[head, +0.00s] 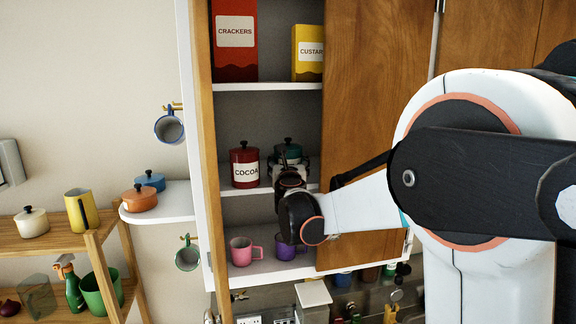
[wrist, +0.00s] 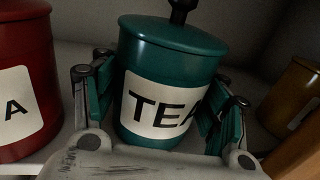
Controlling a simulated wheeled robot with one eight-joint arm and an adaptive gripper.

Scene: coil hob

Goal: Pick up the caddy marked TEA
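The teal caddy marked TEA (wrist: 165,68) has a dark lid knob and a white label. It fills the middle of the wrist view, leaning slightly in the picture. In the head view the caddy (head: 288,152) stands on the middle shelf, its lower part hidden by my gripper. My gripper (wrist: 160,108) has one finger on each side of the caddy, fingers spread wide; the right finger covers the label's end. I cannot tell whether the pads touch it. The red COCOA caddy (head: 245,167) stands just left of it, and its side shows in the wrist view (wrist: 22,70).
A mustard-coloured container (wrist: 292,98) stands to the right in the wrist view. The cupboard's wooden door (head: 372,90) is close on the right. CRACKERS (head: 235,45) and CUSTARD (head: 307,58) boxes stand above. Pink (head: 241,251) and purple (head: 287,249) mugs stand below.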

